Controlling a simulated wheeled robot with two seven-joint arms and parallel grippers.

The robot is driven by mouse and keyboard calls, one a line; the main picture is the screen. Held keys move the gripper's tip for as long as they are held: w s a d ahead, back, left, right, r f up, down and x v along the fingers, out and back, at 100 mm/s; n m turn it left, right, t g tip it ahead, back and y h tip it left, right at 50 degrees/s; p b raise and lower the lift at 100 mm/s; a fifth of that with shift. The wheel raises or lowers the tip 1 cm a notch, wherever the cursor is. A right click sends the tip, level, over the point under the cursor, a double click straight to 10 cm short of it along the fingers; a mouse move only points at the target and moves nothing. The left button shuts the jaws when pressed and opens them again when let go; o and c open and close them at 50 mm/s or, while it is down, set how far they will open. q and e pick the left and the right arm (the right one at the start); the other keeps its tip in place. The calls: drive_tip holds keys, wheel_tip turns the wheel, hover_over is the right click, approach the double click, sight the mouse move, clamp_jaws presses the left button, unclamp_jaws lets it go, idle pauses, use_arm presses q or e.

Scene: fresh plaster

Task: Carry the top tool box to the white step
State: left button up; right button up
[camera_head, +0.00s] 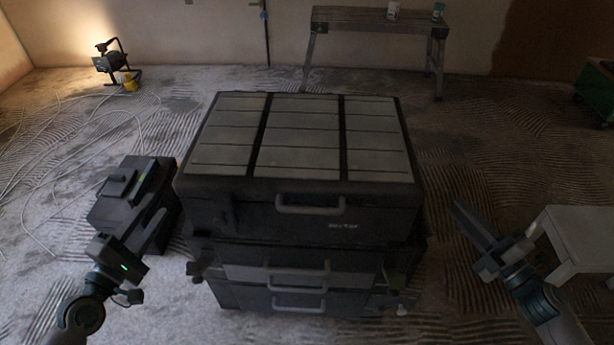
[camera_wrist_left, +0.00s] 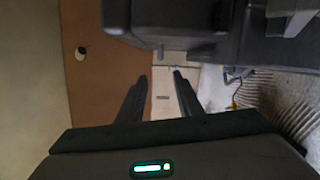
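The top tool box (camera_head: 300,185) is a wide dark box with a grey panelled lid and a front handle. It rests on a stack of similar dark boxes (camera_head: 290,290) in the middle of the head view. The white step (camera_head: 585,235) is at the right edge, partly cut off. My left gripper (camera_head: 155,195) is left of the stack, apart from it; the left wrist view shows its two fingers (camera_wrist_left: 160,76) apart with nothing between them. My right gripper (camera_head: 458,204) is right of the stack, clear of it and empty; its fingers overlap in view.
A black case (camera_head: 125,205) stands on the floor by my left gripper. A work lamp (camera_head: 112,60) and loose cables lie at the back left. A trestle bench (camera_head: 375,22) with two small cups stands behind. Ridged floor lies between stack and step.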

use_arm(q)
drive_tip(key=shift+w, duration=0.15)
use_arm(e)
drive_tip(key=shift+w+a, duration=0.1)
drive_tip(key=shift+w, duration=0.05)
